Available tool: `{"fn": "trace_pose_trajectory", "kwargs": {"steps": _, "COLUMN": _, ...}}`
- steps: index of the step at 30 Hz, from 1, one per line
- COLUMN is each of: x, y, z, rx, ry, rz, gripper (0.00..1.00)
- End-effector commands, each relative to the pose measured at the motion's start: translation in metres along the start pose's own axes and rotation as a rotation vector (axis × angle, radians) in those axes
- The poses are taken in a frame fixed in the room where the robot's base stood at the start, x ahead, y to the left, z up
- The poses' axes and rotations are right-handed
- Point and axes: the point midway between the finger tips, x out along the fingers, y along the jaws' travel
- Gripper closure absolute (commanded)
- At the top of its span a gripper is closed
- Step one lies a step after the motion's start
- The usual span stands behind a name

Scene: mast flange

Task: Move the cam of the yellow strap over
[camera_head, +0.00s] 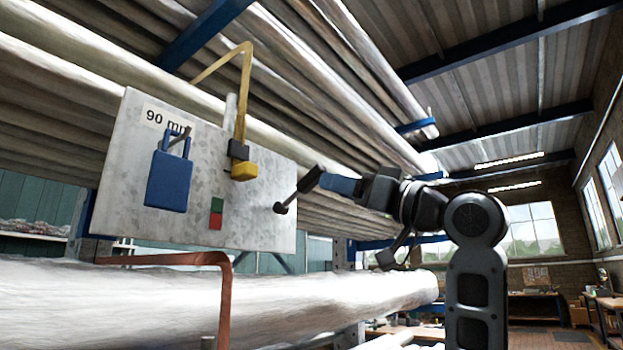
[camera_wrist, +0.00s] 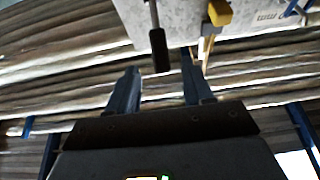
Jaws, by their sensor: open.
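The yellow strap (camera_head: 244,95) comes over the pipes and down the front of the grey plate (camera_head: 125,215). It ends at a dark buckle (camera_head: 238,150) with a yellow block (camera_head: 243,171) below it; I cannot tell which part is the cam. The block also shows at the top of the wrist view (camera_wrist: 217,13). A dark handle (camera_head: 309,179) on a thin rod juts from the plate's right side; it also shows in the wrist view (camera_wrist: 159,50). My gripper (camera_head: 338,184) is open, its two blue fingers (camera_wrist: 160,72) spread either side of the handle's end, with gaps visible.
A blue padlock-shaped piece (camera_head: 169,180) hangs on the plate's left, by a "90 mm" label. A red and green marker (camera_head: 216,213) is near its middle. A copper-coloured strap (camera_head: 224,285) crosses the lower pipe (camera_head: 330,300). Long pipes fill the rack behind.

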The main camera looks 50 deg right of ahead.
Motion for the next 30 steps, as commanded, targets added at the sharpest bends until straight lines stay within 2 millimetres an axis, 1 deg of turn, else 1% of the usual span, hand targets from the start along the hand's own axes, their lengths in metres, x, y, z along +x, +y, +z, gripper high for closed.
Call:
{"fn": "trace_pose_trajectory", "kwargs": {"steps": 1, "x": 0.000, "y": 0.000, "z": -0.004, "rx": -0.006, "ry": 0.000, "rz": -0.002, "gripper": 0.49}}
{"fn": "trace_pose_trajectory", "kwargs": {"steps": 5, "x": 0.009, "y": -0.001, "z": -0.006, "rx": -0.008, "ry": -0.002, "rz": -0.003, "gripper": 0.49}}
{"fn": "trace_pose_trajectory", "kwargs": {"steps": 12, "x": 0.045, "y": -0.001, "z": -0.007, "rx": -0.006, "ry": -0.003, "rz": -0.004, "gripper": 0.49}}
{"fn": "trace_pose_trajectory", "kwargs": {"steps": 18, "x": 0.069, "y": -0.001, "z": -0.006, "rx": -0.007, "ry": -0.001, "rz": -0.003, "gripper": 0.49}}
{"fn": "trace_pose_trajectory", "kwargs": {"steps": 23, "x": 0.077, "y": -0.001, "z": -0.005, "rx": -0.007, "ry": -0.002, "rz": -0.003, "gripper": 0.49}}
{"fn": "trace_pose_trajectory", "kwargs": {"steps": 30, "x": 0.078, "y": -0.001, "z": -0.004, "rx": -0.008, "ry": -0.001, "rz": -0.002, "gripper": 0.49}}
